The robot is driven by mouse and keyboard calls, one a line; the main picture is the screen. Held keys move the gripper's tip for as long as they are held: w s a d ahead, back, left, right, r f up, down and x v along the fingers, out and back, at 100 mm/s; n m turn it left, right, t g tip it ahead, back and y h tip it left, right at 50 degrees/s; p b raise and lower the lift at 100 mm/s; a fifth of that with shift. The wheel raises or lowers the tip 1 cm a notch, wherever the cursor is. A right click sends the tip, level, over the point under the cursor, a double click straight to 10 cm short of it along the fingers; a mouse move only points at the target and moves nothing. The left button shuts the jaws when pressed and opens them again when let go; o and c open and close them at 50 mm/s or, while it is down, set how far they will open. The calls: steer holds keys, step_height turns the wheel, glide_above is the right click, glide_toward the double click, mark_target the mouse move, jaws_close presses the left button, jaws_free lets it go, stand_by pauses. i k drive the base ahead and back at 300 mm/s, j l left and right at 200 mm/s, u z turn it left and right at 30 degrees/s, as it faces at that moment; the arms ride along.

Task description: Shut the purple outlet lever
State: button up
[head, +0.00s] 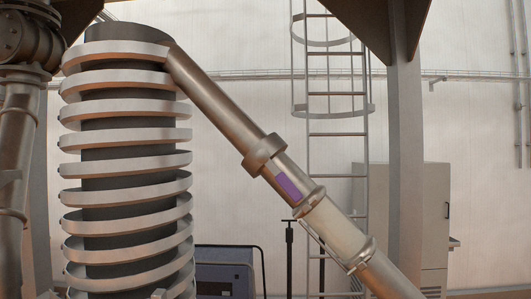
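A purple patch (289,186) shows on the sloping metal pipe (220,100), just below a thick collar (264,154). It looks like a flat panel or marking, and I cannot tell whether it is the outlet lever or what position a lever has. A thin rod (322,243) lies along the underside of the pale lower section (335,228); it shows no purple. My gripper is not visible in this view.
A spiral column (125,165) of stacked metal bands stands at left, joined to the pipe's upper end. Metal pipework (20,110) stands at far left. Behind are a caged ladder (337,140), a grey cabinet (430,205), a post (404,120) and a blue-grey box (225,275).

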mark_target(262, 155)
steer(key=i+l+u, duration=0.4)
steer(key=i+l, duration=0.5)
steer(key=i, duration=0.15)
